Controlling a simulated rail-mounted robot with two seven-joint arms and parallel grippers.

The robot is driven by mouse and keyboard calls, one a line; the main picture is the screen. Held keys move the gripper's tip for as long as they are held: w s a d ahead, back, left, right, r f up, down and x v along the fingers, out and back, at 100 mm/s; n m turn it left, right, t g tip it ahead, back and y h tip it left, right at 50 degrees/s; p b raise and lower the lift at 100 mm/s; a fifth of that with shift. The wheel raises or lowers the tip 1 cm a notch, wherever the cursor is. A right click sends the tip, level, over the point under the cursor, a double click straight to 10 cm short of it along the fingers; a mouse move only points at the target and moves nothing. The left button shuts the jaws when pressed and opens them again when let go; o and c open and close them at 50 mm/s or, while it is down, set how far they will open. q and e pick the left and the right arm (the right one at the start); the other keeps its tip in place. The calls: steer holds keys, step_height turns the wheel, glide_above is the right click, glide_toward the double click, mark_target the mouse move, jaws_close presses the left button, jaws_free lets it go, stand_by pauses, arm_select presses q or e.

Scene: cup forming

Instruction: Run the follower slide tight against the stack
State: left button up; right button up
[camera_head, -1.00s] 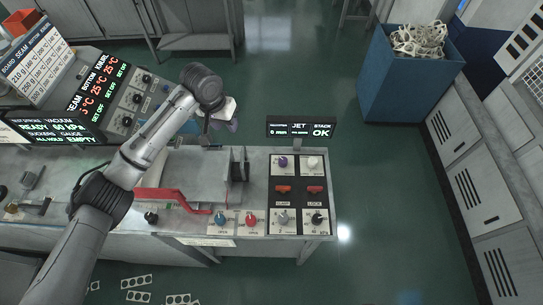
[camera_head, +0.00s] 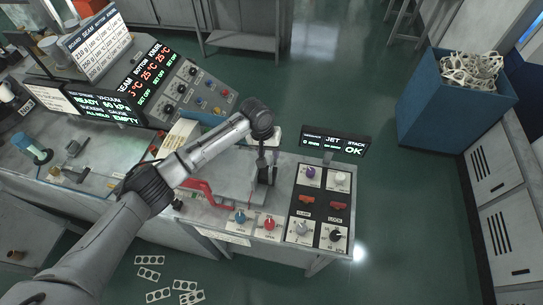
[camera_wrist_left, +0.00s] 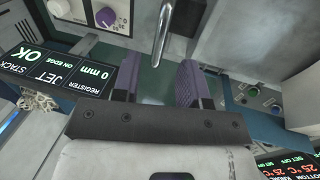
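My left gripper (camera_wrist_left: 157,84) is open in the left wrist view, with its two purple-padded fingers apart. A bright metal rod (camera_wrist_left: 162,38) reaches down toward the gap between them; I cannot tell whether it touches. Its link to the slide is unclear. In the head view the left arm ends over the bench, close behind dark upright plates (camera_head: 267,174), probably the follower slide and its guide. The arm partly covers them, and the fingertips are hard to make out there. The stack itself cannot be told apart. My right gripper is in neither view.
A control panel (camera_head: 318,205) with knobs and red switches stands right of the plates. A small sign (camera_head: 336,141) reading "STACK OK" stands behind it. A red lever (camera_head: 203,188) lies to the left. A blue bin (camera_head: 445,115) stands beyond open floor.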

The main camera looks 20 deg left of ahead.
mark_target(272, 160)
arm_select(q)
steer(key=shift+d+f, duration=0.2)
steer(key=shift+f, duration=0.8)
steer(key=shift+d+f, duration=0.2)
steer(key=shift+f, duration=0.8)
jaws_close()
